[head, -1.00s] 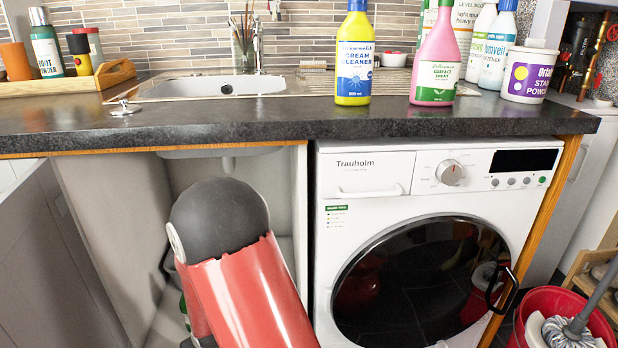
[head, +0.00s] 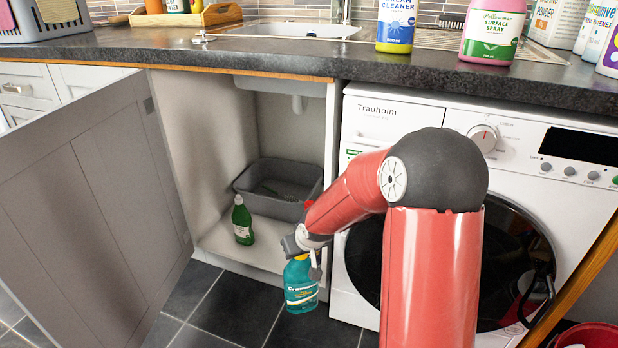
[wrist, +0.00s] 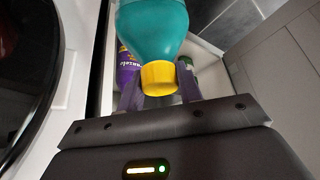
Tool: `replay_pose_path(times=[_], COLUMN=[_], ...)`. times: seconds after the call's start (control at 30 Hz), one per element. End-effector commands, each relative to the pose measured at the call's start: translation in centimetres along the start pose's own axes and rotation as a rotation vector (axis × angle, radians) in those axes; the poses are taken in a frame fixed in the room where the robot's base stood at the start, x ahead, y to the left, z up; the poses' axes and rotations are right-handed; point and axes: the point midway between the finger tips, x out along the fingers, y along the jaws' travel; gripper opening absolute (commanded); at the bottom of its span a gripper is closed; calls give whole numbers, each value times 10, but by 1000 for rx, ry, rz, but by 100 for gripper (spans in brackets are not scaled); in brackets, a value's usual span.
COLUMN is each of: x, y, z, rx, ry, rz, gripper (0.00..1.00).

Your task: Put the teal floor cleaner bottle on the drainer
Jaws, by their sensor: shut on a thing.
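The teal floor cleaner bottle (head: 301,288) hangs nearly upright in front of the open cupboard, above the dark floor. My gripper (head: 303,250) is shut on it at its upper end. In the wrist view the teal bottle (wrist: 153,30) and its yellow cap (wrist: 158,78) sit between my two fingers (wrist: 158,92). The ribbed metal drainer (head: 545,52) is on the worktop beside the sink, partly hidden behind bottles.
A green bottle (head: 242,222) and a grey basin (head: 258,205) are in the cupboard; its door (head: 95,200) stands open. A purple bottle (wrist: 125,72) shows behind my fingers.

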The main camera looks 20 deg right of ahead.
Motion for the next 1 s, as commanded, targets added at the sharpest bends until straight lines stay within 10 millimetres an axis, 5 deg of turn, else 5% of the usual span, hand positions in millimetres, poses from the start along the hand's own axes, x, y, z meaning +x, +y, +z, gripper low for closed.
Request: replay_pose_path(times=[0.17, 0.7, 1.0], x=[16, 118, 137], y=[-1, -1, 0], z=[8, 67, 78], rx=[-2, -2, 0], ry=[2, 2, 5], rz=[-1, -2, 0], gripper=[0, 0, 0])
